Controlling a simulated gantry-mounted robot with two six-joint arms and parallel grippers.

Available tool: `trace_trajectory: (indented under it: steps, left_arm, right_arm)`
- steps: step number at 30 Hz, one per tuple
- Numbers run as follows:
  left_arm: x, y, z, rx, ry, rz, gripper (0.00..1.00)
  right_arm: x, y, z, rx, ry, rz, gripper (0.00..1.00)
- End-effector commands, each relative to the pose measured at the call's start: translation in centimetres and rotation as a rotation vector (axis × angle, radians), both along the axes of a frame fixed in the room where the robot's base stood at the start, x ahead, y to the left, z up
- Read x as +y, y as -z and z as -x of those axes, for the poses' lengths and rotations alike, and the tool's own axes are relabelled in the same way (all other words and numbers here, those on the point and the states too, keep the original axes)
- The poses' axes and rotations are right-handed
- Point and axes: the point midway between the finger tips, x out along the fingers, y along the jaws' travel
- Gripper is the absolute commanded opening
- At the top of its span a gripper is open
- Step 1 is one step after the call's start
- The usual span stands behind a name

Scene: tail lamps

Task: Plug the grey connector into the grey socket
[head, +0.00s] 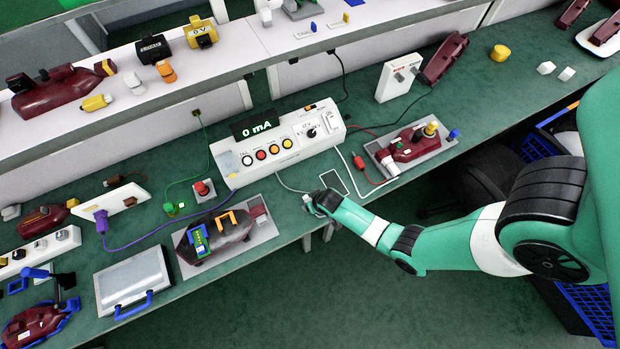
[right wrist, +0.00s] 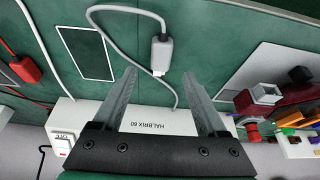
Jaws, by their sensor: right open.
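The grey connector (right wrist: 162,52) sits at the end of a grey cable that loops out from the test box (right wrist: 150,118). In the right wrist view it lies on the green bench, just beyond and between my fingertips. My right gripper (right wrist: 160,74) is open and empty above the bench; in the head view the right gripper (head: 316,204) is at the bench's front edge and hides the connector. A pale grey block (right wrist: 265,93) on the maroon lamp at the right of the wrist view looks like the grey socket. My left gripper is not in view.
The test box (head: 278,143) reads 0 mA. A maroon lamp (head: 228,232) on a grey plate stands left of my right gripper; another lamp (head: 408,145) stands to the right.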

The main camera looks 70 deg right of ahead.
Motion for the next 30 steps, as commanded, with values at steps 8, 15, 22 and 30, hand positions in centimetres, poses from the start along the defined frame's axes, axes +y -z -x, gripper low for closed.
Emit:
trace_trajectory:
  steps: [8, 15, 22, 30]
  left_arm:
    - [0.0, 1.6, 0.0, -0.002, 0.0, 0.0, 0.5]
    - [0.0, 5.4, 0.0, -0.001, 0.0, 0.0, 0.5]
    - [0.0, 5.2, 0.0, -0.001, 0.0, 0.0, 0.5]
    - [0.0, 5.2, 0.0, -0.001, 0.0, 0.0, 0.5]
  right_arm:
    - [-0.3, 1.6, -0.4, 0.0, 0.0, 0.0, 0.75]
    - [-1.0, 5.1, -1.3, -0.001, 0.0, 0.0, 0.75]
    - [-1.2, 4.9, -1.4, 0.0, -0.001, 0.0, 0.75]
    - [-1.2, 4.9, -1.4, 0.0, -0.001, 0.0, 0.34]
